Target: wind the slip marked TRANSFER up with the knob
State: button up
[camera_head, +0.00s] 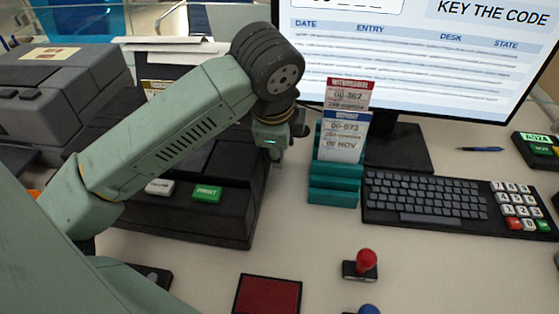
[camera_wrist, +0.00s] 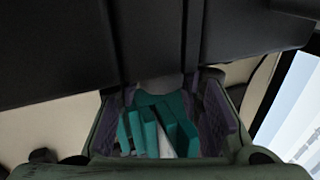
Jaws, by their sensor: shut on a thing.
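The black slip printer (camera_head: 200,215) stands left of centre, with a green PRINT key on its front. A slip with a yellowish band (camera_head: 155,87) stands at its back, partly hidden by my arm. Its word is too small to read, so I cannot tell if it says TRANSFER. My gripper (camera_head: 272,150) points down at the printer's right side. In the wrist view its two pads sit either side of a pale grey rounded piece (camera_wrist: 162,86), apparently the knob, under the printer's dark body. It is shut on that piece, which the head view hides.
A teal rack (camera_head: 334,190) with WITHDRAWAL and DEPOSIT slips stands close right of my gripper. A monitor (camera_head: 420,55), a keyboard (camera_head: 425,203), a red-knobbed stamp (camera_head: 365,264) and a red pad (camera_head: 267,294) are around it.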

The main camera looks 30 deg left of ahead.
jog(key=shift+f+t+y+b, duration=0.4)
jog(key=shift+t+b, duration=0.4)
jog(key=shift+b, duration=1.95)
jog(key=shift+s+r+t+b, duration=0.1)
jog(key=shift+r+t+b, duration=0.2)
jog(key=shift+r+b, duration=0.2)
jog(key=o, duration=1.2)
jog(key=shift+f, duration=0.1)
jog(key=shift+c, duration=0.2)
jog(key=shift+s, duration=0.1)
jog(key=v, duration=1.2)
jog(key=shift+d, duration=0.15)
